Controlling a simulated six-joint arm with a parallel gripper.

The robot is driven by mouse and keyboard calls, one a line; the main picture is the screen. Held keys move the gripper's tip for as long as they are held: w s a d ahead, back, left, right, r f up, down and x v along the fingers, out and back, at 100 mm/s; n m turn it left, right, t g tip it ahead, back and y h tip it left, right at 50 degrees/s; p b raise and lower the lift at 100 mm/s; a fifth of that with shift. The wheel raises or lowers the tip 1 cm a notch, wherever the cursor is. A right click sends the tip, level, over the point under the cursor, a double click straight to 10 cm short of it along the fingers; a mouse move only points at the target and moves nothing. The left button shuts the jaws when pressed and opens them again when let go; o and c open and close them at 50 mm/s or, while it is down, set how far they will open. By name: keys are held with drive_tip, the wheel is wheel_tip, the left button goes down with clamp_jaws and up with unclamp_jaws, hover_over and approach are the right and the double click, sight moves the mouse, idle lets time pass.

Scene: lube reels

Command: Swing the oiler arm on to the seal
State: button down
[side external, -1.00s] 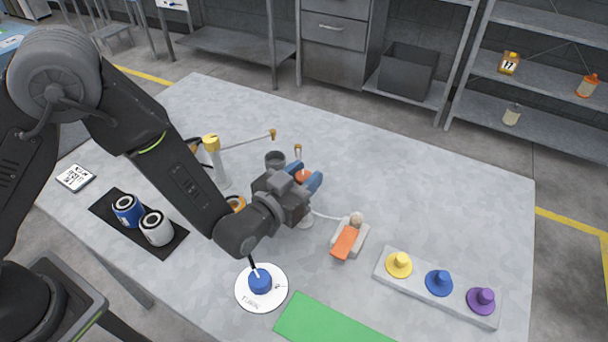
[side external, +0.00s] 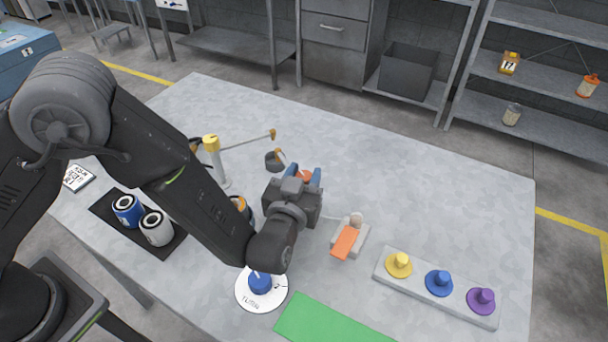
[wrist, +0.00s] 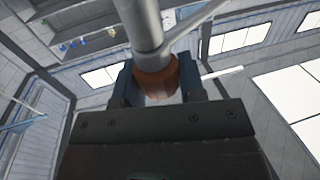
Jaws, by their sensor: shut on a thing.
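My gripper (side external: 305,177) is tilted low over the middle of the table, its blue fingers shut on an orange-brown collar (side external: 304,175). In the wrist view the collar (wrist: 158,78) sits between the fingers, at the end of a grey tube (wrist: 142,25) with a thin rod branching off. Just behind the gripper are a dark grey cup (side external: 273,161) and a small yellow-tipped piece (side external: 280,153). A pale post with a yellow cap (side external: 211,143) carries a thin arm (side external: 245,141) with a yellow tip. I cannot tell which part is the seal; my gripper hides some of this area.
A white TURN dial with a blue knob (side external: 260,282) lies under my wrist. A pale block with an orange flap (side external: 346,242) stands right of the gripper. Yellow, blue and purple knobs sit on a strip (side external: 410,279). A green mat (side external: 330,322) lies in front. The right rear table is clear.

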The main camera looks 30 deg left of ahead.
drive_tip(key=n+g+y, duration=0.2)
drive_tip(key=y, duration=0.2)
drive_tip(key=n+g+y, duration=0.1)
drive_tip(key=n+y, duration=0.2)
drive_tip(key=shift+n+g+y, duration=0.3)
drive_tip(key=shift+g+y, duration=0.1)
drive_tip(key=n+g+y, duration=0.4)
drive_tip(key=g, duration=0.2)
drive_tip(key=shift+n+y, duration=0.3)
drive_tip(key=shift+n, duration=0.1)
drive_tip(key=c, duration=0.7)
unclamp_jaws()
drive_tip(key=shift+r, duration=0.1)
drive_tip(key=shift+r, duration=0.3)
drive_tip(key=r, duration=0.2)
drive_tip(key=a+r, duration=0.1)
drive_tip(key=r, duration=0.1)
drive_tip(key=shift+a, duration=0.15)
drive_tip(key=a+r, duration=0.6)
drive_tip(key=a, duration=0.4)
drive_tip(key=shift+a, duration=0.25)
